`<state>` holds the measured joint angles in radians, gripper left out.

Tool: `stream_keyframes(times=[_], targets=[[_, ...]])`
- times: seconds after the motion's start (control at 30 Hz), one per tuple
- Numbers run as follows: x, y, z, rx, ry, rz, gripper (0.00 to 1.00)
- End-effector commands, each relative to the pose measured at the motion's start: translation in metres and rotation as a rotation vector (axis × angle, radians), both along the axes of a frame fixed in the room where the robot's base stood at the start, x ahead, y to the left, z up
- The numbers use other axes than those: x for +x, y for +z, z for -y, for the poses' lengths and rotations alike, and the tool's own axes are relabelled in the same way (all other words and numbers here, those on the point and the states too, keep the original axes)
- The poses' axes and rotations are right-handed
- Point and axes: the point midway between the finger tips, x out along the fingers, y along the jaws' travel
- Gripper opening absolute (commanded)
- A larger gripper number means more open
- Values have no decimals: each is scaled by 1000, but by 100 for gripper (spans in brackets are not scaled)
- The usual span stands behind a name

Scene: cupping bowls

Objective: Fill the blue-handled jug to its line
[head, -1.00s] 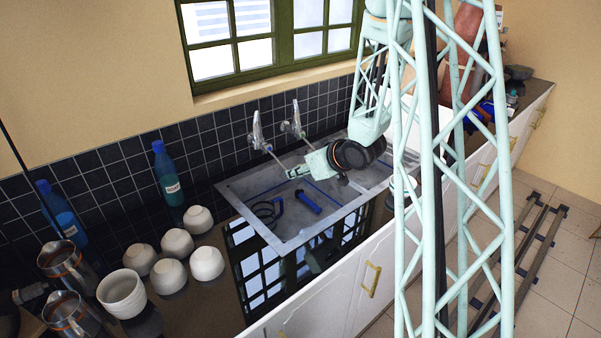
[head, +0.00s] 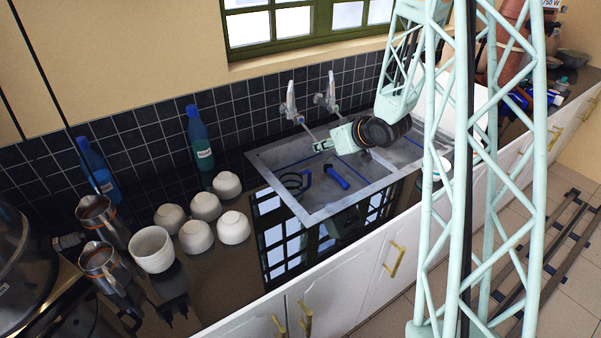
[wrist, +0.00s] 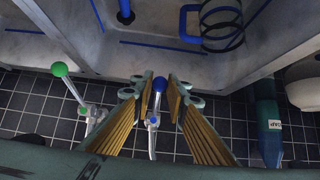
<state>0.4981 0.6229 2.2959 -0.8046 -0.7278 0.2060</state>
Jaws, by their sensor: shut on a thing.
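The blue-handled jug stands in the sink; its blue handle (head: 308,178) and dark rings (head: 294,183) show in the head view. In the wrist view its handle (wrist: 186,22) and dark rings (wrist: 222,24) are at the top; its clear wall, fill line and water level cannot be made out. My gripper (head: 318,146) is over the back of the sink. In the wrist view my gripper (wrist: 160,90) is shut on the blue-knobbed tap lever (wrist: 153,128), between the fingers. A green-knobbed tap lever (wrist: 75,88) is to its left, apart. I see no clear water stream.
The grey sink (head: 312,213) holds a loose-looking blue cylinder (head: 337,177). Two taps rise behind it, one left (head: 291,102) and one right (head: 331,97). Several white bowls (head: 234,228), steel jugs (head: 103,262) and blue bottles (head: 200,145) crowd the counter left of the sink.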

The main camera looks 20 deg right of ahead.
Motion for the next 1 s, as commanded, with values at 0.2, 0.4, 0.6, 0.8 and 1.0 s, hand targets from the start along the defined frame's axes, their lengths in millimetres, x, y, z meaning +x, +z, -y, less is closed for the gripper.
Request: stream_keyframes(times=[0.2, 0.4, 0.6, 0.8, 1.0], targets=[[-2, 14, 1, -1, 0, 2, 8], [-3, 25, 1, -1, 0, 2, 8], [-5, 33, 1, 0, -1, 2, 8], [-5, 33, 1, 0, 0, 1, 7], [-6, 33, 1, 0, 0, 1, 7]])
